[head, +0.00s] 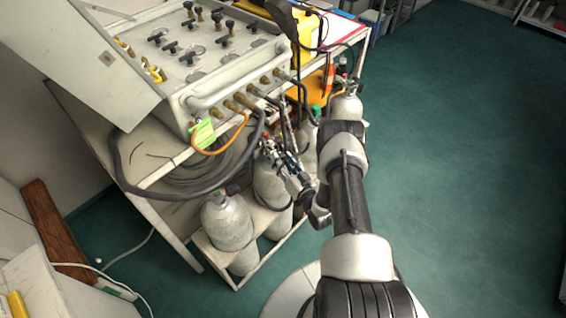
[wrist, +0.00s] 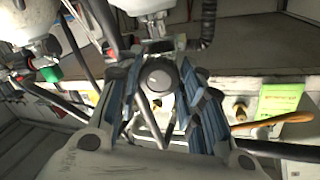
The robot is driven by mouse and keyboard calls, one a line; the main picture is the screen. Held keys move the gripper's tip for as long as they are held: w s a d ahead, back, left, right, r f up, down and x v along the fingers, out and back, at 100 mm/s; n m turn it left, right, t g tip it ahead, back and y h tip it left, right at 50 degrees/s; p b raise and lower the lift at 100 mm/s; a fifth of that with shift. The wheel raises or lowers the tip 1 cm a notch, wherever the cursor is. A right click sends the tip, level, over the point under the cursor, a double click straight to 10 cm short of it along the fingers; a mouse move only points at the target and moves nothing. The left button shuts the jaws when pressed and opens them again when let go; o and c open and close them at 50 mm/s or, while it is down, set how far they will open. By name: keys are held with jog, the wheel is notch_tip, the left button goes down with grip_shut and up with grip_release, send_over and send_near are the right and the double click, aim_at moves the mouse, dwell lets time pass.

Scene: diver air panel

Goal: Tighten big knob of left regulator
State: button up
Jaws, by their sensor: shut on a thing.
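My gripper (head: 284,160) reaches in at the top of a grey cylinder (head: 270,182) in the rack under the air panel. In the wrist view my gripper (wrist: 163,108) has its two blue-grey fingers on either side of a round dark knob with a grey face (wrist: 158,77), and is shut on it. The regulator body behind the knob is mostly hidden by the fingers. In the head view the gripper covers the knob. Another regulator with a green cap (wrist: 50,73) and a red part is at the upper left of the wrist view.
The panel box (head: 190,70) with its open lid stands on the bench above. Black hoses and an orange hose (head: 225,148) hang close by the gripper. Another cylinder (head: 227,218) stands to the left. A green label (wrist: 278,101) hangs at right in the wrist view. Floor at right is clear.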

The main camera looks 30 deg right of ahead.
jog(key=m, duration=0.7)
jog(key=m+b, duration=0.1)
jog(key=m, duration=0.6)
jog(key=shift+g+y, duration=0.3)
jog(key=shift+y, duration=0.1)
jog(key=m, duration=0.3)
jog(key=m+y, duration=0.1)
jog(key=m, duration=0.6)
jog(key=shift+s, duration=0.15)
jog(key=shift+d+m, duration=0.1)
jog(key=shift+m, duration=1.4)
jog(key=o, duration=1.1)
jog(key=shift+r, duration=0.15)
